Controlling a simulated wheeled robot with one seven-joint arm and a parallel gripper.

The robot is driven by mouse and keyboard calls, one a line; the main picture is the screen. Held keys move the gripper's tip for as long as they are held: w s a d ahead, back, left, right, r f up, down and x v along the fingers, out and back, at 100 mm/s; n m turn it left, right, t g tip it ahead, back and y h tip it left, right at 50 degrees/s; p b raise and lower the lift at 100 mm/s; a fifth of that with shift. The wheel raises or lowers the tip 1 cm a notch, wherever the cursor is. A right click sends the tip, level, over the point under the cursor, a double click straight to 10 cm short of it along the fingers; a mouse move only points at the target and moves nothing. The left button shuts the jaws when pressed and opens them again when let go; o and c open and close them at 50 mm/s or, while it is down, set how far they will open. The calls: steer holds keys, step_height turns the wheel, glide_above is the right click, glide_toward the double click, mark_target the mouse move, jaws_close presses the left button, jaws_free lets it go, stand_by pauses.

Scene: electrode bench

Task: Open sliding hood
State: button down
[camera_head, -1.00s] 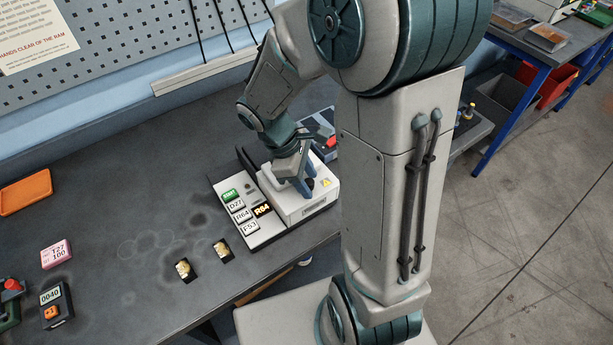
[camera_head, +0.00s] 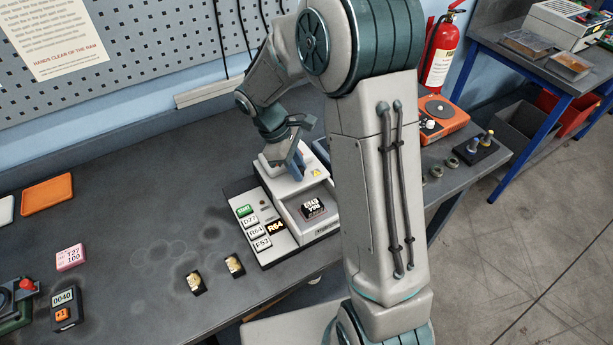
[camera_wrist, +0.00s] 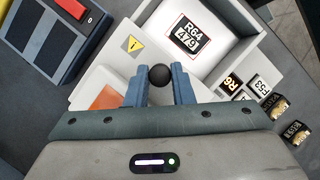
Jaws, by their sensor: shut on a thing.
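The white sliding hood (camera_head: 283,186) of the bench device is slid back toward the wall in the head view. The bay in front of it is uncovered and holds a dark block with a white-lettered label (camera_head: 312,208). My gripper (camera_head: 297,165) is above the hood. In the wrist view my gripper's blue fingers (camera_wrist: 160,88) are shut on a round black knob (camera_wrist: 160,76) on the hood (camera_wrist: 112,84). The hood carries a yellow warning triangle (camera_wrist: 132,44). The labelled block (camera_wrist: 188,38) shows in the open bay. My arm partly hides the device's right side.
A key panel (camera_head: 262,228) with a green START key runs along the device's left side. Two small gold-topped pieces (camera_head: 195,283) lie left of it. A pink block (camera_head: 71,257), a 0040 display box (camera_head: 66,307) and an orange tray (camera_head: 47,194) are farther left. The bench middle is clear.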

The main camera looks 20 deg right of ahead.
steer(key=shift+w, duration=0.1)
steer(key=c, duration=1.3)
jaws_free()
steer(key=shift+o, duration=0.2)
steer(key=shift+a+r, duration=0.1)
steer(key=b+v, duration=0.1)
steer(key=v, duration=1.2)
steer(key=shift+r+b, duration=0.35)
steer(key=shift+b, duration=0.05)
steer(key=s+d+m+t+y, duration=0.2)
steer(key=s+m, duration=0.4)
steer(key=s, duration=0.4)
steer(key=s+d+m+t+y, duration=0.2)
steer(key=s+d+m+t, duration=0.2)
steer(key=s, duration=0.6)
steer(key=shift+s+d+m, duration=0.2)
steer(key=shift+d+m, duration=0.35)
steer(key=shift+m, duration=0.45)
